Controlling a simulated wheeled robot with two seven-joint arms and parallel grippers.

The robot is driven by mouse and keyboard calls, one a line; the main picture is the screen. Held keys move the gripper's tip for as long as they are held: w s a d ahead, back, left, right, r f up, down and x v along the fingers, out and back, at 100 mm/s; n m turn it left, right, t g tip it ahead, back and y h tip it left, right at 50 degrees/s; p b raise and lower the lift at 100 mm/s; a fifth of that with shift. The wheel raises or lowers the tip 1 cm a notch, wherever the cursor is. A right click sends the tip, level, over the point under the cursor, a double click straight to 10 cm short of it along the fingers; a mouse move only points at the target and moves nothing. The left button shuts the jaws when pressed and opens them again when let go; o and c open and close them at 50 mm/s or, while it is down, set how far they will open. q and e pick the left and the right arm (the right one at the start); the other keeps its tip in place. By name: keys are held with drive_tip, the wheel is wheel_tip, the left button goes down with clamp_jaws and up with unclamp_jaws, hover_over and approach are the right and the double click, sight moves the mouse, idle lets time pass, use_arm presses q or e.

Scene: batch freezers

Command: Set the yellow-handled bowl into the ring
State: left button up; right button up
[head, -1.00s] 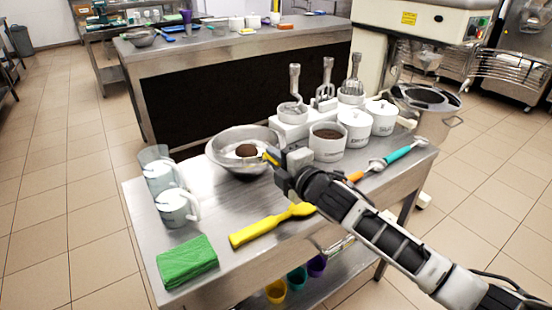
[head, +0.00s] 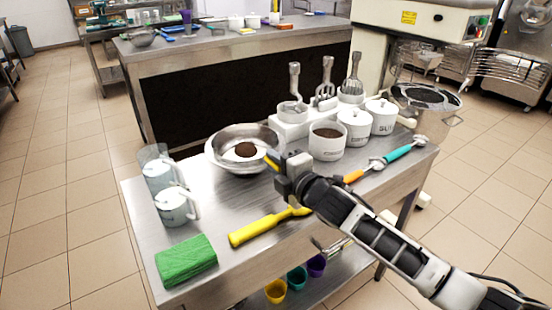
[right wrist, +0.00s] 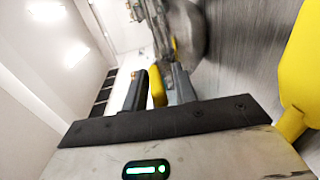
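A wide steel bowl (head: 222,165) stands on the steel table, with a dark brown mass in a pale round area inside it. A short yellow piece (head: 271,160) shows at its right side, by the fingertips of my right gripper (head: 279,163). In the right wrist view, a thick yellow piece (right wrist: 157,88) shows between the fingers, and the bowl's blurred side (right wrist: 193,32) lies beyond them. I cannot tell whether the fingers press on the yellow part. I cannot make out a ring for certain. My left gripper is out of view.
White tubs (head: 327,143) and a whisk stand are behind right. A large steel bowl (head: 432,110) is at the mixer, right.

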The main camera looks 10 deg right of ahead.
drive_tip(key=shift+o, duration=0.7)
drive_tip(key=shift+w, duration=0.1)
drive_tip(key=shift+f, duration=0.1)
drive_tip(key=v, duration=1.6)
drive_tip(key=s+a+f+m+g+h, duration=0.1)
drive_tip(key=s+a+f+m+g, duration=0.1)
drive_tip(key=s+f+m, duration=0.5)
drive_tip(key=s+a+f+m+g+h, duration=0.1)
drive_tip(key=s+a+f+m+g, duration=0.1)
drive_tip(key=s+f+m, duration=0.6)
wheel_tip(320, 180, down, 4)
drive_tip(key=a+m, duration=0.1)
drive_tip(key=m, duration=0.4)
drive_tip(key=shift+r+g, duration=0.15)
drive_tip(key=shift+g, duration=0.25)
drive_tip(key=shift+a, duration=0.15)
drive_tip(key=shift+c, duration=0.2)
